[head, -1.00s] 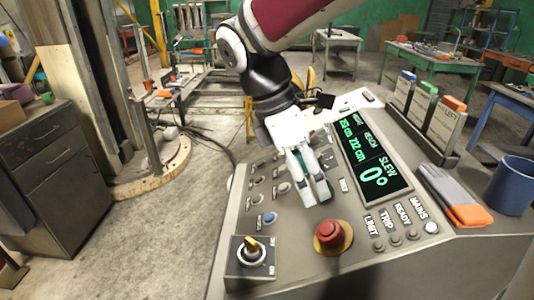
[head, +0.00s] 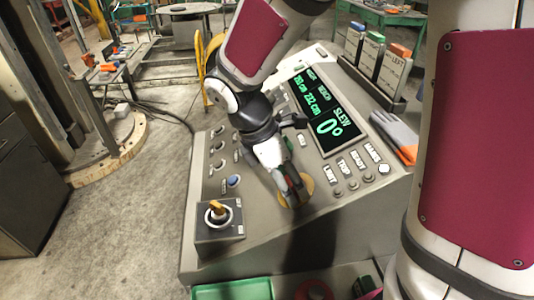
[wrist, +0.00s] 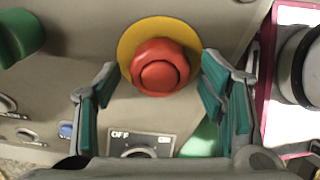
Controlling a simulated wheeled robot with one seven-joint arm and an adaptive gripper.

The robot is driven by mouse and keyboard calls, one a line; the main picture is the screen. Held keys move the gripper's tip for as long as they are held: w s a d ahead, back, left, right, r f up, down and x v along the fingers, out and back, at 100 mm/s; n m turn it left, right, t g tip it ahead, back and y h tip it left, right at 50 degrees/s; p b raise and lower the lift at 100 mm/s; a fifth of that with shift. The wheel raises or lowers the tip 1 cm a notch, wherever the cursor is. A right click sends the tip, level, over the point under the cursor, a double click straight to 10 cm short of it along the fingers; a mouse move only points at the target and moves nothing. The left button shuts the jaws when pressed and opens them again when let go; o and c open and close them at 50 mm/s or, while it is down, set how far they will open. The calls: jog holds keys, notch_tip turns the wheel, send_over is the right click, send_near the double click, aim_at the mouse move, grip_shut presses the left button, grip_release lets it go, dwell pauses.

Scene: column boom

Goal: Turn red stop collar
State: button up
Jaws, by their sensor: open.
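The red stop collar (wrist: 160,67) is a round red mushroom button with a raised ring, on a yellow disc (wrist: 128,42), in the wrist view. My gripper (wrist: 164,88) is open, one finger to each side of the red button and apart from it. In the head view my gripper (head: 292,190) is over the console's front part and hides most of the button; an edge of the yellow disc (head: 309,186) shows beside it.
The grey console (head: 275,218) carries a rotary switch (head: 217,211) at front left, a blue button (head: 234,181) and a display (head: 325,110). Grey-orange gloves (head: 397,138) lie at right. A green tray (head: 232,291) is below the front edge.

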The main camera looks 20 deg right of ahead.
jog(key=c, duration=1.2)
jog(key=shift+o, duration=0.2)
jog(key=shift+m, duration=0.4)
jog(key=m, duration=0.4)
jog(key=shift+t+p, duration=0.35)
jog(key=shift+t, duration=0.05)
jog(key=shift+f+m+h+b, duration=0.1)
jog(key=shift+m+h+b, duration=0.25)
jog(key=shift+m, duration=1.95)
